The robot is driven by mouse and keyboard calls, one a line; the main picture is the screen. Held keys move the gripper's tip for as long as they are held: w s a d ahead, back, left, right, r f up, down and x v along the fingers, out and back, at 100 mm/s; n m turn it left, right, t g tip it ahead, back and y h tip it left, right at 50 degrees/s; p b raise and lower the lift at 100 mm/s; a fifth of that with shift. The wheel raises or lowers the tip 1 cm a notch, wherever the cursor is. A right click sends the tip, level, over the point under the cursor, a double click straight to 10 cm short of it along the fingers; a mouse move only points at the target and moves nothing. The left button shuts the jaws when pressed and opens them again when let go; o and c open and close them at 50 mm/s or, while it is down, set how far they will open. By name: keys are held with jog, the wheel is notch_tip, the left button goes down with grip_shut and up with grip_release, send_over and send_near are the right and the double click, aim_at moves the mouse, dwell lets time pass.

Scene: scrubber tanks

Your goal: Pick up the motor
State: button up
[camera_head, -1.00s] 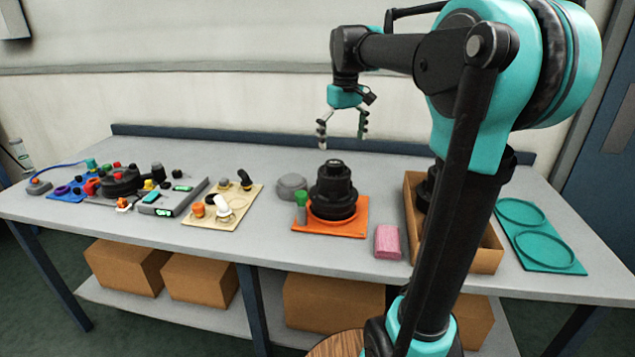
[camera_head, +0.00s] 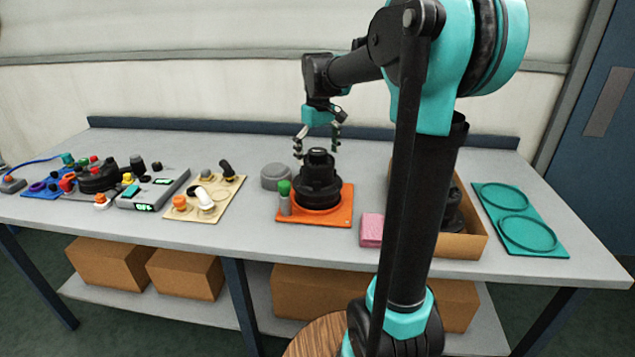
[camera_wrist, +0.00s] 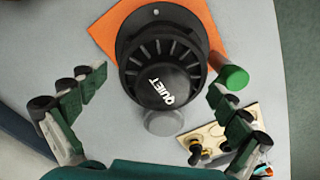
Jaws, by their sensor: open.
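The motor (camera_head: 318,182) is black, round and stepped. It stands upright on an orange tray (camera_head: 341,216) in the middle of the table. In the wrist view the motor (camera_wrist: 160,62) shows from above, with the word QUIET on its top. My gripper (camera_head: 317,147) is open and empty, just above the motor's top in the head view. In the wrist view its two fingers (camera_wrist: 157,92) are spread wide, one on each side of the motor's near part. I see no contact.
A green-capped cylinder (camera_head: 284,198) stands on the tray's left corner, close to the motor. A grey round lid (camera_head: 277,174) lies behind it. A pink block (camera_head: 371,231) and a cardboard box (camera_head: 473,243) are at the right. A beige board (camera_head: 228,205) with knobs lies left.

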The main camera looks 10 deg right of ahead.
aim_at(318, 171)
jog(key=shift+s+a+f, duration=0.1)
jog(key=shift+s+f, duration=0.05)
jog(key=shift+f, duration=2.55)
jog(key=shift+c, duration=0.2)
jog(key=c, duration=1.7)
jog(key=shift+c, duration=0.2)
jog(key=shift+r, duration=0.15)
